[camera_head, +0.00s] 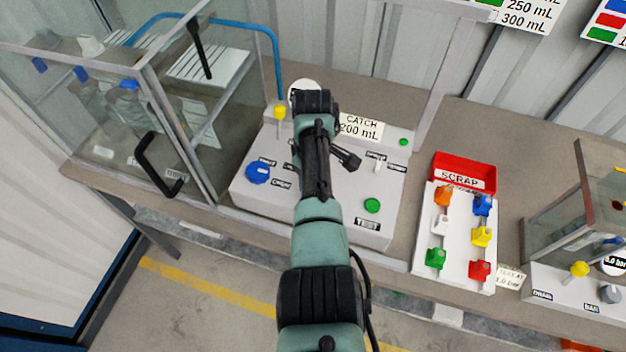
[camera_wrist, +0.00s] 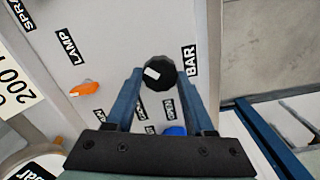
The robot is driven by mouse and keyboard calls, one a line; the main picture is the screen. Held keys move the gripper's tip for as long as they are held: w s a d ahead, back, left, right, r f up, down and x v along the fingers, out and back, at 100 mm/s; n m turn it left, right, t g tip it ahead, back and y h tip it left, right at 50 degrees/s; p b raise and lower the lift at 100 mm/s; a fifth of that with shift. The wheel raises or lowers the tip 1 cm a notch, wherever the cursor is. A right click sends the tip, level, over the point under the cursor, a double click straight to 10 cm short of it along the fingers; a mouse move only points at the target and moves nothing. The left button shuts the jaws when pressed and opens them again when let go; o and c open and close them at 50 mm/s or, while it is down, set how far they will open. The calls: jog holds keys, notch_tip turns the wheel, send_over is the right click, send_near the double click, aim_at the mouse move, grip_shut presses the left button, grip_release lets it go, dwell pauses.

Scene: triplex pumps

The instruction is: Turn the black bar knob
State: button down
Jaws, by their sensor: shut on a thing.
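The black bar knob (camera_wrist: 158,75) is round and dark with a small white mark on its face. It sits on a white panel beside the label BAR in the wrist view. My gripper (camera_wrist: 161,68) has its two blue fingers on either side of the knob, shut on it. In the head view my arm reaches over the white control box (camera_head: 340,228) and hides the knob and the fingertips.
An orange switch (camera_wrist: 85,89) by the LAMP label and a blue part (camera_wrist: 175,131) are near the fingers. A glass enclosure with a black handle (camera_head: 158,165) stands left of the control box. A red SCRAP bin (camera_head: 464,160) and coloured valves stand to its right.

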jog(key=n, duration=0.4)
jog(key=shift+n, duration=0.3)
jog(key=shift+r+n, duration=0.1)
jog(key=shift+n, duration=1.8)
jog(key=shift+c, duration=1.3)
grip_release()
notch_tip(320, 180, up, 13)
jog(key=b, duration=0.2)
